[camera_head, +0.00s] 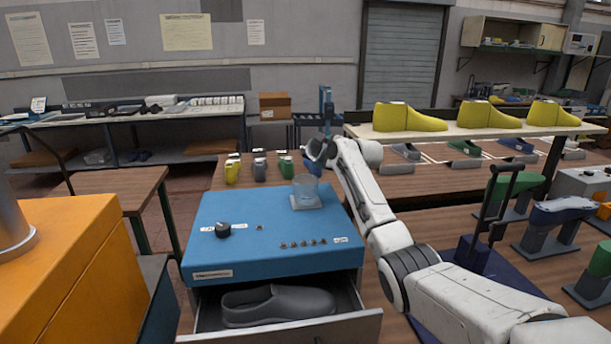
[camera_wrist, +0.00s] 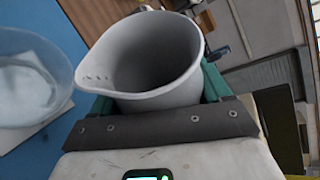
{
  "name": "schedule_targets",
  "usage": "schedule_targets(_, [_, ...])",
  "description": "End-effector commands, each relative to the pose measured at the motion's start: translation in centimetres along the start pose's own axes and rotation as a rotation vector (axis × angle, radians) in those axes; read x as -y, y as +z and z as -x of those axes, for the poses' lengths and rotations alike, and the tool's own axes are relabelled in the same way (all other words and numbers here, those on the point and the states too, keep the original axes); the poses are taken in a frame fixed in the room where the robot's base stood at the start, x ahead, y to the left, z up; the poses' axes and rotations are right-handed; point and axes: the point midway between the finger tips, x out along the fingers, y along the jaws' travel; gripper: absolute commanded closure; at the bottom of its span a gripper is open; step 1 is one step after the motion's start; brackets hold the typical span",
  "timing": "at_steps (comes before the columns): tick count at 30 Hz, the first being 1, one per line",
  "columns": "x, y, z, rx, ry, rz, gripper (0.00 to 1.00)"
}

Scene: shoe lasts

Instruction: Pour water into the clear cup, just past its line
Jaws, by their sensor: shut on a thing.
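My gripper (camera_head: 318,152) is shut on a grey pouring jug (camera_wrist: 150,60) with a spout. In the wrist view, its teal fingers clasp the jug's sides. The jug's mouth faces the camera and its spout points left, toward the clear cup (camera_wrist: 32,80). In the head view, the clear cup (camera_head: 305,187) stands upright on a small pale pad (camera_head: 306,203) on the blue box, just below my gripper. The jug is too small and dark there to judge its tilt. I cannot make out water in either vessel, any stream, or the cup's line.
The blue box (camera_head: 265,228) has a dark knob (camera_head: 223,230) and several small studs on top. Its open drawer (camera_head: 280,332) holds a dark grey shoe shape (camera_head: 278,306). Small yellow, grey and green pieces stand behind the box. An orange cabinet (camera_head: 75,270) is at front left.

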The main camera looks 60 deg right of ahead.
Motion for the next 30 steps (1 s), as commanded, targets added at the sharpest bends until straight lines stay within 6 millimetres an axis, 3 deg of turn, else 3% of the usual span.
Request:
schedule_targets(9, [-0.41,0.20,0.02,0.017,0.045,-0.109,0.62])
schedule_targets(30, [-0.50,0.16,-0.01,0.018,0.045,-0.114,0.62])
